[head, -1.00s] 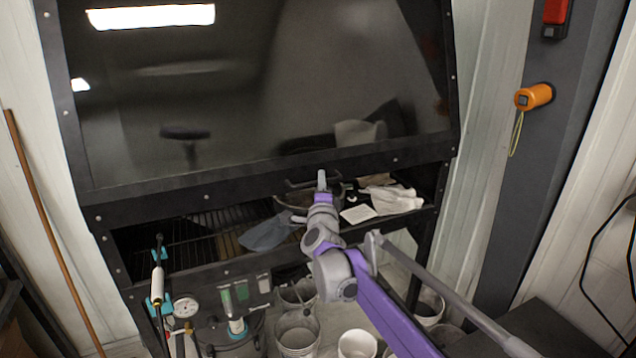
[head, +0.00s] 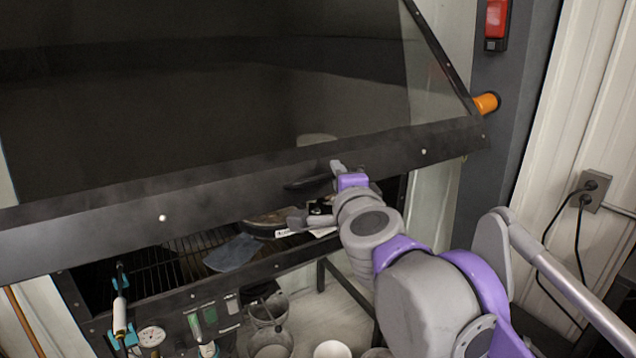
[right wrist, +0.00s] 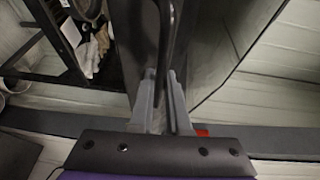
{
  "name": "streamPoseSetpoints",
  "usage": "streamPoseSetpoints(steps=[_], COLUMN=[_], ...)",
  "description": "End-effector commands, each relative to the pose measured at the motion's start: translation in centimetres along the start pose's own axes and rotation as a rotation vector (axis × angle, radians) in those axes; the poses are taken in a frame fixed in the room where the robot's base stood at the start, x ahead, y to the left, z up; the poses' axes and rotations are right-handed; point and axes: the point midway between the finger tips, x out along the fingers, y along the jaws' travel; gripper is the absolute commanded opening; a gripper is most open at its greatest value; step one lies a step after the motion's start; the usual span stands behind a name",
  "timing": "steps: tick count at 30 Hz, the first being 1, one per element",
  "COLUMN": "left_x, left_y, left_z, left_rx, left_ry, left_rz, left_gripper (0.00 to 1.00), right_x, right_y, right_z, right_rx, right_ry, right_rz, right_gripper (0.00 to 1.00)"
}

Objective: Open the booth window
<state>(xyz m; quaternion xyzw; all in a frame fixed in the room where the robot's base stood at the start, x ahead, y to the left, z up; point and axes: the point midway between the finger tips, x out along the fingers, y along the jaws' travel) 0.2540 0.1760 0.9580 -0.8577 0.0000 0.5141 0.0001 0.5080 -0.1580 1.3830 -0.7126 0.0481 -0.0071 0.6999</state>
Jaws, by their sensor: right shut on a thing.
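The booth window (head: 200,110) is a large dark pane with a black lower frame bar (head: 240,196). It is swung outward at the bottom, with its right edge standing clear of the booth. A dark bar handle (head: 308,183) sits on the lower frame; it also shows in the right wrist view (right wrist: 166,30). My right gripper (head: 337,166) is at the handle's right end, and in the right wrist view its two fingers (right wrist: 160,82) are closed around the handle. My left gripper is not in view.
Below the window is the booth's grated floor with a blue-grey cloth (head: 232,252) and a round pan. A gauge (head: 151,336) and buckets (head: 270,340) are below. An orange cylinder (head: 486,103) and red box (head: 497,18) are on the dark post at right.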

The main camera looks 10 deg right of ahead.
Motion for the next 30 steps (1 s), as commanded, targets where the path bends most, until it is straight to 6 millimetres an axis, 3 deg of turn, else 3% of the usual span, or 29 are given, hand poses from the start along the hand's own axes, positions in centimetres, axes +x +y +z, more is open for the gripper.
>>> streamPoseSetpoints(steps=[3,9,26,27,30], left_x=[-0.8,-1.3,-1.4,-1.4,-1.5], left_y=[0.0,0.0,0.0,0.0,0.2], left_z=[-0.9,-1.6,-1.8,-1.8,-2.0], left_rx=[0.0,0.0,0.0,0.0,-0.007], left_ry=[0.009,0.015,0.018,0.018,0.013], left_rz=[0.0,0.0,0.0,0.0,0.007], left_gripper=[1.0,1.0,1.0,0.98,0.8], right_x=[-2.0,-4.0,-4.8,-4.8,-4.8], right_y=[-2.6,-5.0,-5.9,-5.9,-5.9], right_z=[-0.9,-1.7,-2.0,-2.0,-2.0], right_rx=[-0.001,-0.003,-0.002,-0.002,-0.002], right_ry=[0.002,0.002,0.001,0.001,0.001], right_rz=[-0.003,-0.002,-0.001,-0.001,-0.001], right_gripper=[0.0,0.0,0.0,0.0,0.0])
